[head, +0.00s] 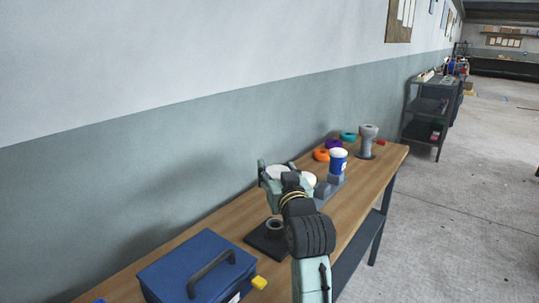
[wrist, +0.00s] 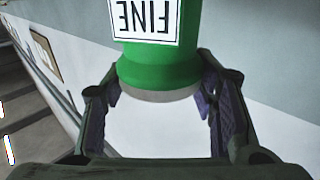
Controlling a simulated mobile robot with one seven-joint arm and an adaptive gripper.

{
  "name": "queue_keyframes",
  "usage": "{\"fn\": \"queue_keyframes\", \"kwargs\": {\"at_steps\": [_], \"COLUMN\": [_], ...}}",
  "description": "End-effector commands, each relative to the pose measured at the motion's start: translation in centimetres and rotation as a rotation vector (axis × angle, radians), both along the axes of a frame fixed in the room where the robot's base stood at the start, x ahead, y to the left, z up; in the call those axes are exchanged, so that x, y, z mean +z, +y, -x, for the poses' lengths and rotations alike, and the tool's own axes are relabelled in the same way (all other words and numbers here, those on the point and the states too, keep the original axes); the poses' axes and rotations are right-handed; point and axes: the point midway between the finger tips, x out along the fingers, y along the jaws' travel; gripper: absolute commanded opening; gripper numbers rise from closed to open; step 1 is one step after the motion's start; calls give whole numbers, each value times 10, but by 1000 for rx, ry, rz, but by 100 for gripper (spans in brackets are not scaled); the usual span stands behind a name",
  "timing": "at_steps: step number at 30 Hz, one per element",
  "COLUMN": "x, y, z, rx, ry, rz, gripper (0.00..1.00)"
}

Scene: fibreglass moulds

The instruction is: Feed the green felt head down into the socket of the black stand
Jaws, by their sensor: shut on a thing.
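The green head (wrist: 160,72) shows in the wrist view with an upside-down "FINE" label and a pale grey band at its near end. My gripper (wrist: 157,98) is shut on it, with a finger on each side. In the head view my gripper (head: 277,176) is raised above the bench, and only a pale round face shows between the fingers; the green is hidden. The black stand (head: 259,243) is on the bench below my gripper, with an upright round socket (head: 275,225). The head is apart from the socket.
A blue toolbox (head: 195,262) is at the near end of the wooden bench. Beyond my gripper are a blue can (head: 338,163) with a white top, coloured rings (head: 321,155) and a grey pedestal (head: 367,142). The wall runs along the bench's left side.

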Motion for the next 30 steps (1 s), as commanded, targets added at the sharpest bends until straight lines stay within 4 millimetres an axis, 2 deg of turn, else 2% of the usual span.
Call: {"fn": "queue_keyframes", "kwargs": {"at_steps": [4,10,24,30], "x": [4,-4,-55,-64], "y": [1,2,1,1], "z": [3,3,3,3], "rx": [5,6,5,5], "ry": [-2,0,-1,-2], "rz": [0,0,0,0], "gripper": [14,14,14,14]}}
